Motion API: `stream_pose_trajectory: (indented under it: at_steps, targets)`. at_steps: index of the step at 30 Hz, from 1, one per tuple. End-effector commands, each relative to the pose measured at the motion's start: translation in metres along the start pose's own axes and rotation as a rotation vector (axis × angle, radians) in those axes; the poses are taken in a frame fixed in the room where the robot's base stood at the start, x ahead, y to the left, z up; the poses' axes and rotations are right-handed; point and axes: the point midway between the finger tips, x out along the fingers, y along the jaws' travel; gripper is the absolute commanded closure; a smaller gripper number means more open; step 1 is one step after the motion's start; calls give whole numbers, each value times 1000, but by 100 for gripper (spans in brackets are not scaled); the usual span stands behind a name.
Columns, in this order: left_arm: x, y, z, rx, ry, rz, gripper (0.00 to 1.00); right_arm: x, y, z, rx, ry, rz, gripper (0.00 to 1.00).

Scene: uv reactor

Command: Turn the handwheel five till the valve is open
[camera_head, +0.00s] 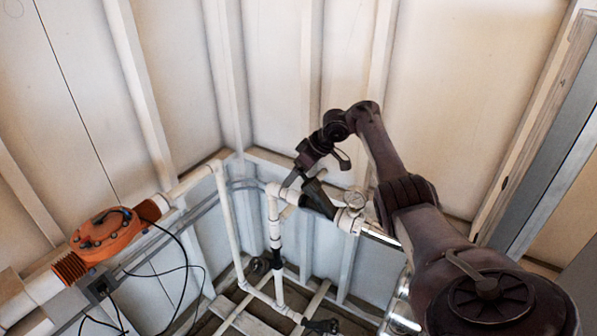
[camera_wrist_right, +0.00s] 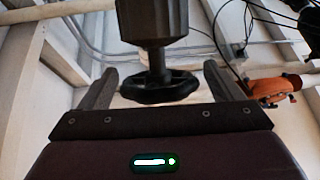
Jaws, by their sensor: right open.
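The black handwheel (camera_wrist_right: 160,88) shows in the wrist view, at the end of a dark valve body (camera_wrist_right: 153,22). My right gripper (camera_wrist_right: 160,72) is open, with one finger on each side of the wheel. Gaps show between the wheel's rim and both fingers. In the head view my right gripper (camera_head: 312,168) is at the upper end of the dark valve body (camera_head: 319,199) on the white pipe. The wheel cannot be made out clearly there. No number is readable on the wheel. My left gripper is not in view.
An orange unit (camera_head: 105,235) with loose black cables is at the left. Other dark valves (camera_head: 320,326) are lower down near the floor pipes. Pale panelled walls stand close behind.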

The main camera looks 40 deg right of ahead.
Motion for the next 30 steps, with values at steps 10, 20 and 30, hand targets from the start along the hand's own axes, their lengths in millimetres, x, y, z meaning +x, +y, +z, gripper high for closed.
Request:
stream_pose_trajectory:
  at_steps: [10,20,30]
  targets:
    - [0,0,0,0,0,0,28,-12,5,-5,-7,9,19,14]
    - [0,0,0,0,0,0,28,-27,2,0,-3,0,8,14]
    - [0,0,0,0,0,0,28,-63,2,-1,-2,1,6,14]
